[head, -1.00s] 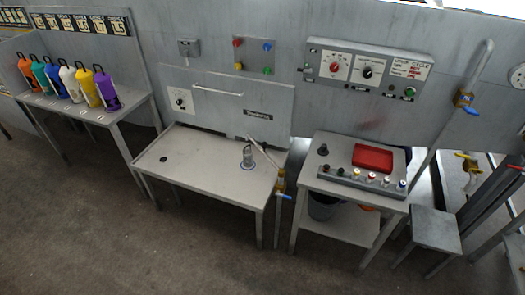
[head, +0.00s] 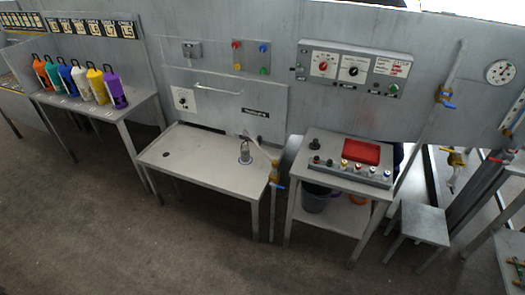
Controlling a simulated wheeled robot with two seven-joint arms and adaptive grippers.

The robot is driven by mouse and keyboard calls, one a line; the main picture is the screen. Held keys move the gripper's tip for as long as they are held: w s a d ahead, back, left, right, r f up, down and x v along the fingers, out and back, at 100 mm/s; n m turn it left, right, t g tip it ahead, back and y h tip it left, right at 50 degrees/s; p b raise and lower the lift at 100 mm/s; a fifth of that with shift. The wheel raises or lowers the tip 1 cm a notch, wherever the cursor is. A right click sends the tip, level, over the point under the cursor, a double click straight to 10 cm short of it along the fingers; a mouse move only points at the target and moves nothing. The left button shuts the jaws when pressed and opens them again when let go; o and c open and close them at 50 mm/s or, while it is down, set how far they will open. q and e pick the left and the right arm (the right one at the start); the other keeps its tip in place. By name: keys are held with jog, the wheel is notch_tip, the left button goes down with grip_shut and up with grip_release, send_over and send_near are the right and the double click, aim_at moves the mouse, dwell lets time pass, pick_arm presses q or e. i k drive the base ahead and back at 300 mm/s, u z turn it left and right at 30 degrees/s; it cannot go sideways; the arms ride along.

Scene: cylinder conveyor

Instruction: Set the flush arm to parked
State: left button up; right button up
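What looks like the flush arm (head: 260,147) is a thin pale tube at the right end of the metal wash table (head: 198,168). It slants from the top of a post with a brass valve and blue handle (head: 276,180) up and left toward the table's back edge. A small upright clear or metal fitting (head: 244,152) stands on the table just left of it. I cannot tell whether the tube's tip is over this fitting or behind it. Neither of my grippers is in view.
A bench (head: 350,183) with a red tray (head: 361,152) and several knobs stands right of the wash table. A low stool (head: 424,223) is farther right. Several coloured bottles stand on a left table (head: 140,103). The floor (head: 180,245) in front is clear.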

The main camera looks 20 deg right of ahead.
aim_at(275, 163)
jog(key=z, duration=0.25)
jog(key=i, duration=1.1)
jog(key=u, duration=0.5)
